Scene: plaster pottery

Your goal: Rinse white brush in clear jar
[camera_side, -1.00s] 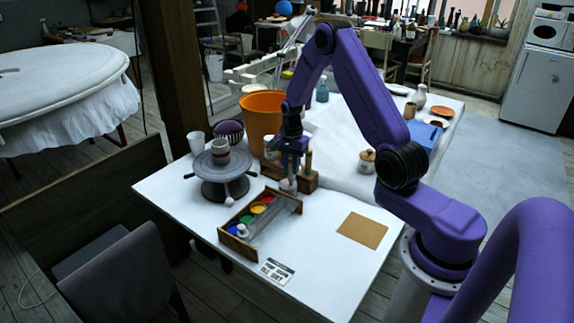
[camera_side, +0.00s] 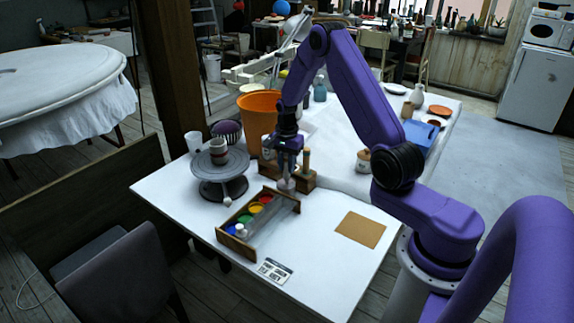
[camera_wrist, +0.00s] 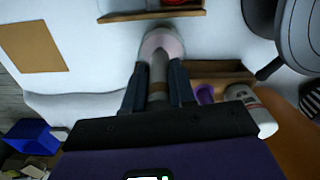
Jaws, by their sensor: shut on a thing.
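My gripper (camera_side: 287,162) points down over the table, and its fingers (camera_wrist: 158,92) are shut on the handle of a brush (camera_wrist: 157,72). The brush runs down from the fingers, and its lower end overlaps a round, pale, see-through jar (camera_wrist: 160,36) in the wrist view. In the side view the jar (camera_side: 286,185) shows as a small whitish shape right below my gripper, beside a wooden block. The brush head is hidden or blurred, so its colour and its depth in the jar are unclear.
A wooden paint tray (camera_side: 247,246) with several colour pots is in front. A banding wheel (camera_side: 222,188) with a striped cup and an orange bin (camera_side: 259,113) stand nearby. A brown sheet (camera_side: 360,229) lies right.

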